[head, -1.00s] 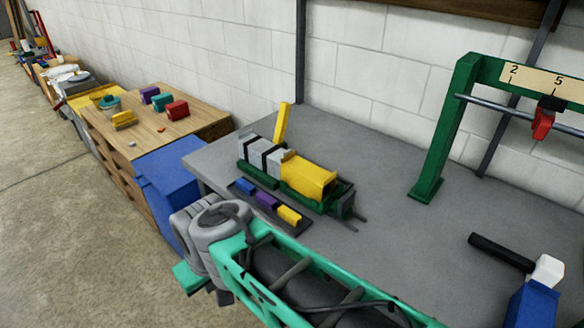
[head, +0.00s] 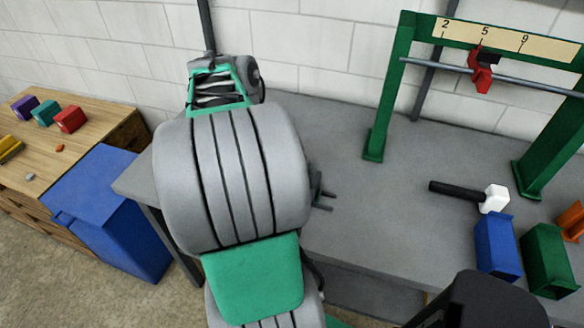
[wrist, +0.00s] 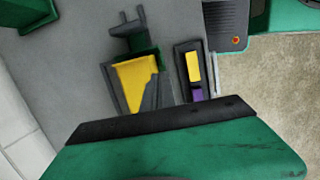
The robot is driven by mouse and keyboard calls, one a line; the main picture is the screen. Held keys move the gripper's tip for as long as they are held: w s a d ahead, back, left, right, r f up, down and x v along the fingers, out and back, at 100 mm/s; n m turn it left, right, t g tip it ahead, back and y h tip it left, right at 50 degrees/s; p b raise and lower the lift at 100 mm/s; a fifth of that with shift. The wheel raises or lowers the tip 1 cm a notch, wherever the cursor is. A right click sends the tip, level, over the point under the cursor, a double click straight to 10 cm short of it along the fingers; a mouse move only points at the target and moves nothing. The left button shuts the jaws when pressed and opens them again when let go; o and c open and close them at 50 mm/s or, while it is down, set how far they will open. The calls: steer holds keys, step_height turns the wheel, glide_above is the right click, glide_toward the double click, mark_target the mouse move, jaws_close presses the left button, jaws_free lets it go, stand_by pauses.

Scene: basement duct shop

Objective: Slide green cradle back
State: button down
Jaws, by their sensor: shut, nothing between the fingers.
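The green cradle (wrist: 146,57) lies on the grey bench in the wrist view, with a yellow block (wrist: 133,80) in it and a forked dark end. In the head view my arm hides nearly all of it; only its dark forked end (head: 321,198) shows right of the arm. My gripper (wrist: 165,120) fills the bottom of the wrist view as a green body with a dark front edge. It is shut and empty, and covers the far part of the cradle; I cannot tell whether it touches it.
A dark tray (wrist: 180,62) with yellow and purple blocks lies beside the cradle. A green frame (head: 382,100) with a numbered scale and red slider stands on the bench (head: 350,225). A hammer (head: 455,190), blue holder (head: 497,247) and green holder (head: 548,262) lie right. A blue bin (head: 110,215) stands left.

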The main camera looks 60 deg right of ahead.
steer(key=s+d, duration=0.4)
steer(key=s, duration=0.1)
steer(key=shift+g+y, duration=0.4)
steer(key=x, duration=0.9)
steer(key=shift+a+f+b, duration=0.15)
steer(key=shift+a+b, duration=0.05)
steer(key=shift+b, duration=0.2)
